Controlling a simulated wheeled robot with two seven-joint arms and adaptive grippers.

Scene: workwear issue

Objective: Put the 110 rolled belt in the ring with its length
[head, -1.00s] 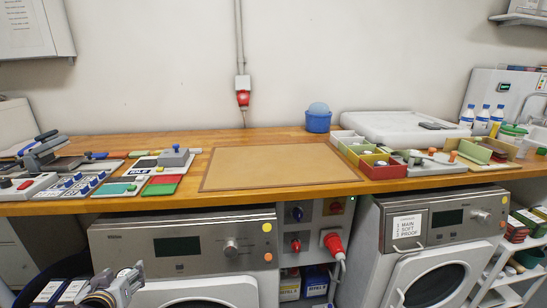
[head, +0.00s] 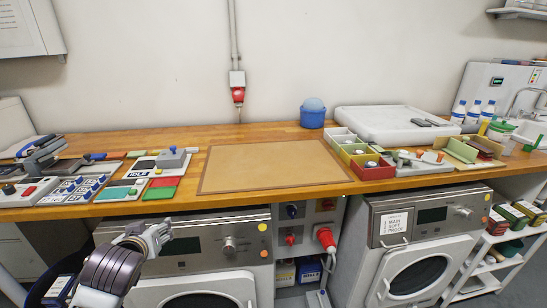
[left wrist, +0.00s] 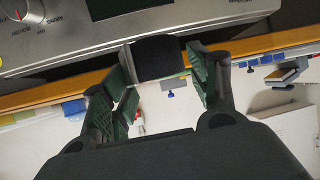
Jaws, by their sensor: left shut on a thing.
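My left gripper (head: 158,236) is in front of the left washing machine, below the bench edge. In the left wrist view, the left gripper (left wrist: 162,90) is shut on a small black thing (left wrist: 158,57) between its green-padded fingertips. It looks like a rolled belt, but no number on it can be read. In the head view I cannot make it out. No ring with a readable length label can be picked out. Small rounded items sit in and beside the coloured boxes (head: 368,172) at the right of the bench. My right gripper is not in view.
A tan mat (head: 270,167) lies bare in the middle of the wooden bench (head: 235,203). Control panels and coloured pads (head: 160,188) stand at left. A blue tub (head: 312,118), a large white slab (head: 395,125) and bottles (head: 473,112) are at the back right.

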